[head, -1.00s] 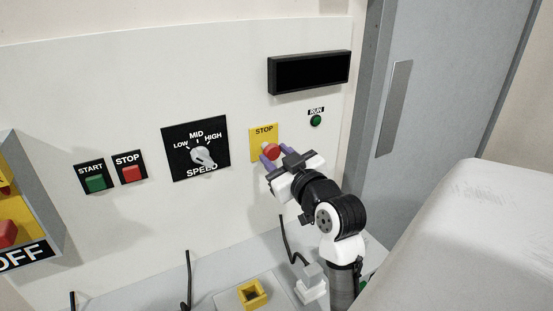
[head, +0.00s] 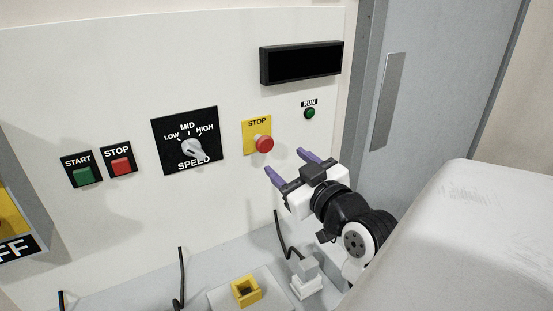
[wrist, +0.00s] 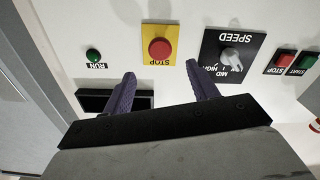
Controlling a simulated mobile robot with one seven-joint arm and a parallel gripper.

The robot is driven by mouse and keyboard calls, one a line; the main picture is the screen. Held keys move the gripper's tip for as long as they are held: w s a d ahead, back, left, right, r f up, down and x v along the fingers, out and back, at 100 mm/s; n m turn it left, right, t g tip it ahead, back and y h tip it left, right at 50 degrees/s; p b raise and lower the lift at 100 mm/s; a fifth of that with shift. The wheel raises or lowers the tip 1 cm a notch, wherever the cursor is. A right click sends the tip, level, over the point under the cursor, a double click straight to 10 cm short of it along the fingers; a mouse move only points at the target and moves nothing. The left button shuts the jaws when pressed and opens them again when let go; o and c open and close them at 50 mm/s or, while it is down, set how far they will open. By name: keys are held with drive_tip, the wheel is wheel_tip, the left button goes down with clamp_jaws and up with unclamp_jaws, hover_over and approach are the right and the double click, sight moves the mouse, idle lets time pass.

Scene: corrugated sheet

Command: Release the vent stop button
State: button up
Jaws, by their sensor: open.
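The red mushroom-shaped stop button (head: 264,144) sits on a yellow plate (head: 256,124) marked STOP on the white panel. In the wrist view the same red button (wrist: 160,49) shows upside down on its yellow plate, beyond the fingertips and between their lines. My gripper (head: 287,163) is open and empty, with purple fingers, to the lower right of the button and apart from it. In the wrist view my gripper (wrist: 162,78) has its two fingers spread wide with nothing between them.
The speed knob (head: 193,147) on its black plate is left of the yellow plate. Further left are a red STOP button (head: 121,165) and a green START button (head: 84,175). A green RUN lamp (head: 310,113) and a black display (head: 301,63) are up right. A yellow square socket (head: 246,291) is below.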

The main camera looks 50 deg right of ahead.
drive_tip(key=b+v, duration=0.1)
drive_tip(key=v, duration=0.5)
drive_tip(key=shift+s, duration=0.2)
idle(0.4)
